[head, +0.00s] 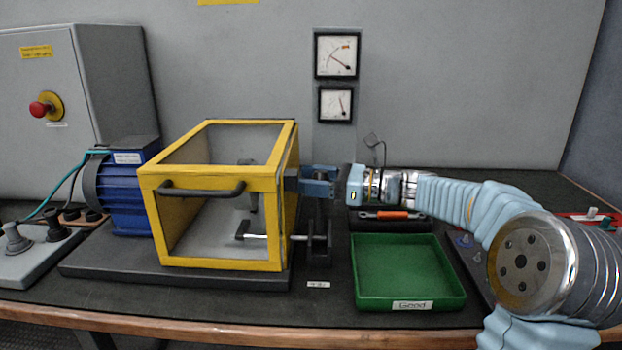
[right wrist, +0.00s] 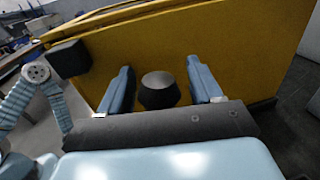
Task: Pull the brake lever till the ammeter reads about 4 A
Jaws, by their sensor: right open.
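My right gripper (head: 305,181) reaches in from the right to the right side of the yellow-framed guard box (head: 218,264). In the right wrist view its two blue fingers (right wrist: 160,84) are apart, with a black knob (right wrist: 159,91) between them in the picture. I see no finger closed on it; contact is unclear. The knob is hard to make out in the head view, and I cannot tell if it belongs to the brake lever. A dark clamp with a rod (head: 268,237) sits low at the box. Two dial meters, upper (head: 337,55) and lower (head: 336,104), hang behind; their scales are too small to read. My left gripper is not seen.
A green tray (head: 408,298) labelled Good stands right of the box, with an orange-handled tool (head: 391,215) behind it. A blue motor (head: 131,205) is left of the box. A grey cabinet with a red button (head: 40,109) stands back left.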

